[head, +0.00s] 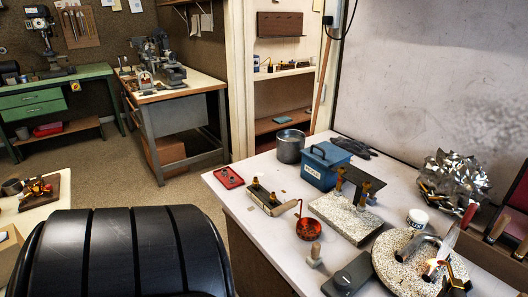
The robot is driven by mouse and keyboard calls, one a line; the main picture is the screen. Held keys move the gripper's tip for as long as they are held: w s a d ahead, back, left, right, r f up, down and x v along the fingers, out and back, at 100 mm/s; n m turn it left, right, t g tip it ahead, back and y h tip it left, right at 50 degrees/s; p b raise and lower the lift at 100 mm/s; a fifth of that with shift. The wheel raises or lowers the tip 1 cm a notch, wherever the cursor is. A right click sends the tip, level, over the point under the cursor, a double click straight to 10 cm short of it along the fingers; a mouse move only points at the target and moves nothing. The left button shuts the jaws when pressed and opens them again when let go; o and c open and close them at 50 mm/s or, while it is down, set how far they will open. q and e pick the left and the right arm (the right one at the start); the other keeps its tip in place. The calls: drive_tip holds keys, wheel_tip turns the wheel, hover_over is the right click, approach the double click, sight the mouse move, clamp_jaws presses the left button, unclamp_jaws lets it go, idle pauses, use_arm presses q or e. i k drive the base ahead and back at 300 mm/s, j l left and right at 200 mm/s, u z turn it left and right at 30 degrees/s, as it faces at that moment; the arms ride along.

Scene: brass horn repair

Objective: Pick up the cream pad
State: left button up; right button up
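Two cream-grey speckled pads lie on the pale workbench (250,172) at the right of the head view. One is a rectangular slab (338,219) with brass-coloured pieces standing at its far side. The other is a round pad (387,262) near the front right, partly covered by a grey curved piece (418,243) and a small flame-bright spot. I cannot tell which of them is the cream pad. Neither of my grippers shows in this view.
A blue box (320,171), metal pot (290,146), red tray (229,177), copper ladle (309,229), dark grey block (347,275), white cup (417,218) and crumpled foil (455,178) crowd the bench.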

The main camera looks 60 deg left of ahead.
sight(315, 260)
drive_tip(key=j+u, duration=0.25)
drive_tip(key=u, duration=0.15)
drive_tip(key=i+j+u, duration=0.15)
drive_tip(key=u, duration=0.3)
drive_tip(key=i+j+u, duration=0.1)
drive_tip(key=u, duration=0.3)
drive_tip(key=j, duration=0.1)
